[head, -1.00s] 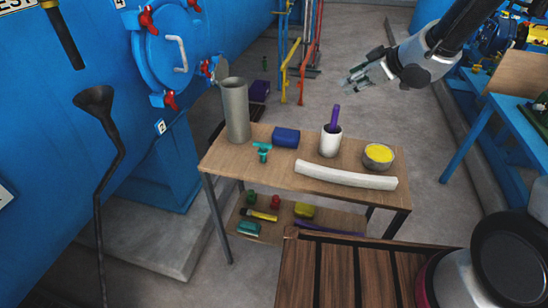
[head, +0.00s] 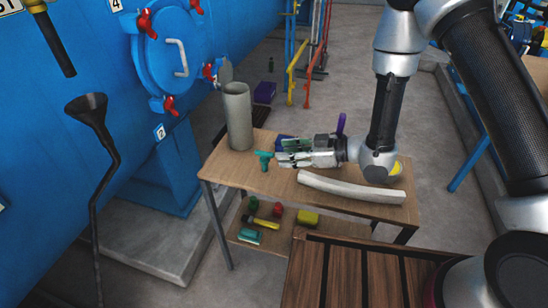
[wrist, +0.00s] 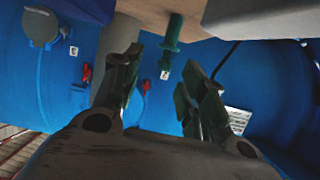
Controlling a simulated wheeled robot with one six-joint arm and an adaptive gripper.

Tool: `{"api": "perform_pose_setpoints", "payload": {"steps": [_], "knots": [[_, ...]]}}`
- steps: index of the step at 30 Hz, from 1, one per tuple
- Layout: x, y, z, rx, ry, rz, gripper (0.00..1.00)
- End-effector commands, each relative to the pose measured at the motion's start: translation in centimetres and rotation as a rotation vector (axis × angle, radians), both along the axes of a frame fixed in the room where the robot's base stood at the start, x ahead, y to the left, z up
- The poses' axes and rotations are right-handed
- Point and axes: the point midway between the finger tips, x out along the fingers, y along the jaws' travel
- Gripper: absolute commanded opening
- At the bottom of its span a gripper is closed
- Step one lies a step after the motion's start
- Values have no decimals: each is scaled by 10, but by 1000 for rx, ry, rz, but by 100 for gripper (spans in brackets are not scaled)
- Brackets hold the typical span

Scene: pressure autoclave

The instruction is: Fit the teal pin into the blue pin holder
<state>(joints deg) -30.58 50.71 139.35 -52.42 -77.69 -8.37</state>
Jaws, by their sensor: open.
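The teal pin (head: 264,158) stands upright on the wooden table, its wide crosspiece at the top. It also shows in the wrist view (wrist: 172,32), beyond my fingertips and upside down. My gripper (head: 281,152) is open and empty, held nearly level just to the right of the pin, with its fingers pointing at it. In the wrist view the two fingers (wrist: 156,82) are spread apart and the pin lies beyond the gap. The blue pin holder (head: 282,140) sits behind my gripper, which hides most of it.
A tall grey cylinder (head: 238,115) stands at the table's back left. A pale curved bar (head: 350,187) lies along the front edge. A purple handle (head: 341,123) rises behind my gripper. Several objects, including a yellow block (head: 308,218), lie on the lower shelf.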

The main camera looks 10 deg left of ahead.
Motion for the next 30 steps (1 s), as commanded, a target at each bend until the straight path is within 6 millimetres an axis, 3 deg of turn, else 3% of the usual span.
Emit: {"api": "perform_pose_setpoints", "payload": {"steps": [8,18,27,30], "knots": [[-7,26,-16,21,-2,8,42],[-7,73,-27,19,-2,8,42],[-5,78,-29,20,-1,5,42],[-5,78,-29,20,-1,5,26]]}}
